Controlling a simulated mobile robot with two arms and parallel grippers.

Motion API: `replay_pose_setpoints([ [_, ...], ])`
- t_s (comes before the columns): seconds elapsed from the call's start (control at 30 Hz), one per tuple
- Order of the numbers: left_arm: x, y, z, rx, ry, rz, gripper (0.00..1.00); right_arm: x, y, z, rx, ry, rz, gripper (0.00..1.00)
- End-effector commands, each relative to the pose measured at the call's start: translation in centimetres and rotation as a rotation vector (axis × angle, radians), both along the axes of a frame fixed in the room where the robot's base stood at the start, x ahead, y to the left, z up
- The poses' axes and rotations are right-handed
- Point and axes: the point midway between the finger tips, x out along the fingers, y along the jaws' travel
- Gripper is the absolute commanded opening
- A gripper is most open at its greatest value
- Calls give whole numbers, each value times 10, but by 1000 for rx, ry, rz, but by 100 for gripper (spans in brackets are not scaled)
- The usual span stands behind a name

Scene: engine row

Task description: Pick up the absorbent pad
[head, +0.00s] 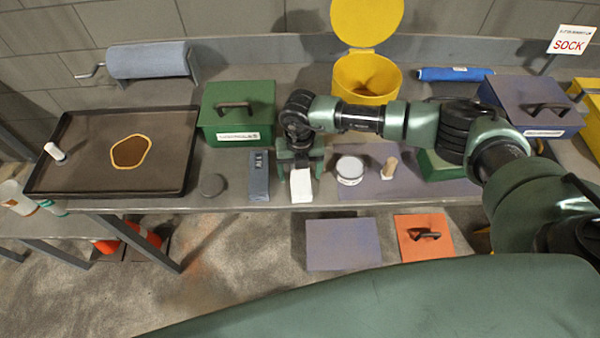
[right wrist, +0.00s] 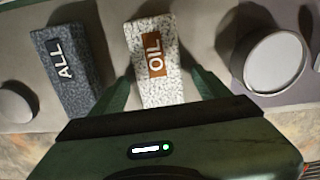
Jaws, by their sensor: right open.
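A white speckled block-shaped pad with a brown "OIL" label (right wrist: 154,62) lies on the bench. It also shows as a white block in the head view (head: 301,188). My right gripper (head: 300,165) is open and points down at the white pad. In the right wrist view its fingers (right wrist: 160,75) stand on either side of the white pad, close to its sides. Whether they touch it I cannot tell. My left gripper is not in view.
A round white-topped tin (head: 350,170) stands right of the white pad, and a dark disc (head: 211,185) lies left of the grey one. A green box (head: 237,108) and an open yellow bin (head: 366,80) stand behind. A tray with a brown patch (head: 85,180) is at left.

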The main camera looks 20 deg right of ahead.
Motion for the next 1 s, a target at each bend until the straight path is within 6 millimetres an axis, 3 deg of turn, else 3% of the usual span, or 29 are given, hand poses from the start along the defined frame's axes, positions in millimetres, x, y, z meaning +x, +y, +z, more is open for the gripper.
replay_pose_setpoints([
  [0.1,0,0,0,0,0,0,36,0,0,0,0,0,0,74],
  [0.33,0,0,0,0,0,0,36,0,0,0,0,0,0,11],
  [0.77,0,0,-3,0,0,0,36,1,0,11,2,-3,-1,11],
  [1.0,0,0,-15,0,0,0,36,2,0,53,3,-7,1,11],
])
